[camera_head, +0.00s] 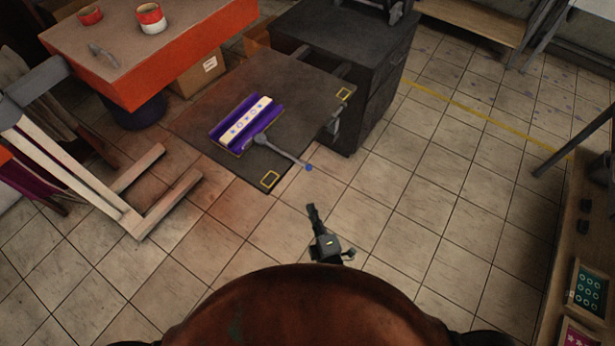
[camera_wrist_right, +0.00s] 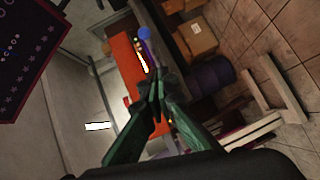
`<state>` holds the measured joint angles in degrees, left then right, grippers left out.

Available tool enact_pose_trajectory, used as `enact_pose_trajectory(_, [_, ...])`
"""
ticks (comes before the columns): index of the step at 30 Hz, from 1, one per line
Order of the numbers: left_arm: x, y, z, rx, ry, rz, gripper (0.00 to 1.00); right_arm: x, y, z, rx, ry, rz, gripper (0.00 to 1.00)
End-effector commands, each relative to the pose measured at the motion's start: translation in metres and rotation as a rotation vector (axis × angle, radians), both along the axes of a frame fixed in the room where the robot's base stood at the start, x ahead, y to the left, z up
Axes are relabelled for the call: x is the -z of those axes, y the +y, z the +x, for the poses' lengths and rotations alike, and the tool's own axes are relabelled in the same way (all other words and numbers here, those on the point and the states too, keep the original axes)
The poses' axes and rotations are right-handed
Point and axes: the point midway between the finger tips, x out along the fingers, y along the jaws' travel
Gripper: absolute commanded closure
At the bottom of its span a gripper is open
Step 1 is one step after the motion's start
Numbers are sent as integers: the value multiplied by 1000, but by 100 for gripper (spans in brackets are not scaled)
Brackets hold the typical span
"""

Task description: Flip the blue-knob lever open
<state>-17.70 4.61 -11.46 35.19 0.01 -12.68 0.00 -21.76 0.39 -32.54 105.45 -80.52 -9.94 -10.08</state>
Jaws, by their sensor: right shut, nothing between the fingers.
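The lever (camera_head: 285,153) is a thin grey bar with a small blue knob (camera_head: 309,167) at its free end. It lies across the dark flat plate (camera_head: 205,104), and its knob sticks out past the front edge. A purple tray (camera_head: 230,132) with a white patterned strip (camera_head: 249,117) sits behind the lever's pivot. My right gripper (camera_head: 311,207) is shut and empty, below the blue knob and apart from it. The right wrist view shows its fingertips (camera_wrist_right: 157,78) together, with the blue knob (camera_wrist_right: 145,32) beyond them. My left gripper is in neither view.
A dark cabinet (camera_head: 345,45) adjoins the plate. A pale wooden frame (camera_head: 150,205) lies at left. A wooden shelf (camera_head: 570,220) is at right. The tiled floor (camera_head: 430,210) between is clear.

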Motion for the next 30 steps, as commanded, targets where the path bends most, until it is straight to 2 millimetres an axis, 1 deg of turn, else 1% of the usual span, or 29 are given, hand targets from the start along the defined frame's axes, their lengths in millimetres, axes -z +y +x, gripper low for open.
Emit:
enact_pose_trajectory(1, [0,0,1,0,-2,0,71,-11,2,0,-3,-20,-9,100])
enact_pose_trajectory(3, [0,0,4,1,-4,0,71,-17,3,-1,-4,-34,-15,100])
enact_pose_trajectory(12, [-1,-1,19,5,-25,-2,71,-17,3,0,-4,-35,-16,100])
enact_pose_trajectory(17, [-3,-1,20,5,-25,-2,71,-17,6,10,-5,-36,-15,100])
enact_pose_trajectory(20, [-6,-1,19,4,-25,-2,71,-16,11,24,-6,-37,-15,100])
enact_pose_trajectory(30, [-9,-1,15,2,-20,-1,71,-5,30,91,-6,-36,-15,100])
